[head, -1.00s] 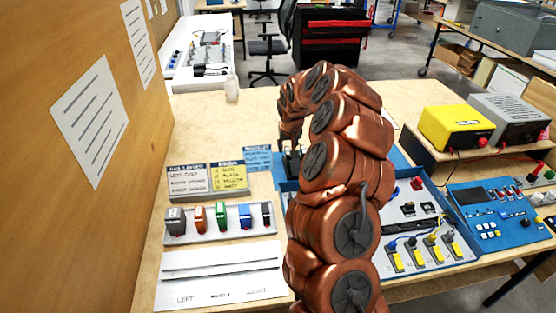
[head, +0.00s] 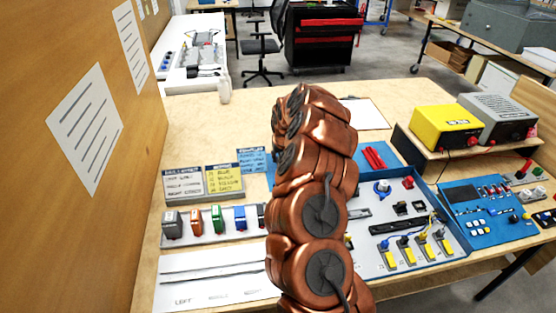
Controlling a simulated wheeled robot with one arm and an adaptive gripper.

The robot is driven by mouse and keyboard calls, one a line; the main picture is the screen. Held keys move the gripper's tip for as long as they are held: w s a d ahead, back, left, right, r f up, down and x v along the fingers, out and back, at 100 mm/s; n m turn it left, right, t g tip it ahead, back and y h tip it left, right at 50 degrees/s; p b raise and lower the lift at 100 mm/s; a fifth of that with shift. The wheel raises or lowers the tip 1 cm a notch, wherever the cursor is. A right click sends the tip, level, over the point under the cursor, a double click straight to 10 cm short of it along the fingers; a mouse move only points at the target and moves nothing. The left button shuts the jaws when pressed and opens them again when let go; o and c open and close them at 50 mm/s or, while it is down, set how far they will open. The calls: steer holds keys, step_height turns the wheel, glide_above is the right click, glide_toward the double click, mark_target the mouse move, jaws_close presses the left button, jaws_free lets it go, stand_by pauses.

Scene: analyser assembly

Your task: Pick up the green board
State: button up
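The green board (head: 217,217) stands upright in a white rack (head: 218,236) at the left of the table. An orange-red board (head: 195,221) is on its left and a blue board (head: 239,216) on its right, with a grey one at the left end. A dark board at the right end is partly covered by my arm. My copper-coloured arm rises right of the rack, well apart from the green board. My gripper is hidden behind the arm links, so its fingers cannot be seen.
A blue open case (head: 440,262) with cables and yellow-tipped parts lies right of my arm. A white marked sheet (head: 210,283) lies in front of the rack. Label cards (head: 225,179) stand behind it. A wooden panel (head: 90,215) bounds the left side.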

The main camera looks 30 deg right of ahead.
steer(key=shift+w+d+f, duration=0.1)
steer(key=shift+w+f, duration=0.05)
steer(key=shift+f, duration=0.25)
jaws_close()
